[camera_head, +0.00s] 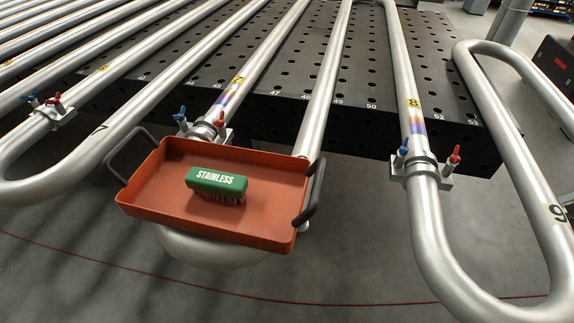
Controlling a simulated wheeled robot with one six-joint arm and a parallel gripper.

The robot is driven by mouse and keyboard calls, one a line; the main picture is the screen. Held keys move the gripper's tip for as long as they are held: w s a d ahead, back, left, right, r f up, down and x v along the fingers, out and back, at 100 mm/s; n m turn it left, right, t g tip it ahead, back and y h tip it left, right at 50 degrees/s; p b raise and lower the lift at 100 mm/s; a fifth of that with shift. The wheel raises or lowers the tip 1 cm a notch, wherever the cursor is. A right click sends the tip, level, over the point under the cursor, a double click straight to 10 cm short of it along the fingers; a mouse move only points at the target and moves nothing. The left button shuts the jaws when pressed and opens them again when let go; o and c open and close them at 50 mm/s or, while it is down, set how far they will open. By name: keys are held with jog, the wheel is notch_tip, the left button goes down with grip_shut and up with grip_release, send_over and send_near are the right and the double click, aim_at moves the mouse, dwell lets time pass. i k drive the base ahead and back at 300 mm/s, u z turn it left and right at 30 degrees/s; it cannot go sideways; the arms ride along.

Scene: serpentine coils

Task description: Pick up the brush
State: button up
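The brush (217,182) has a green back with the white word "STAINLESS" and dark bristles facing down. It lies inside an orange tray (150,208), near the middle of its floor. The tray has a dark handle at its left end and another at its right end. It sits over the bend of a steel pipe, whose lower part shows beneath it. My gripper is not in this view.
Long steel pipes (322,85) run over a dark perforated table (370,60). Clamps with red and blue handles hold pipes at the left, behind the tray, and at the right (421,169). Pipe bends overhang the table's front edge. A thin red line crosses the grey floor.

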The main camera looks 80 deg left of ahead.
aim_at(204, 182)
jog(key=u, duration=2.65)
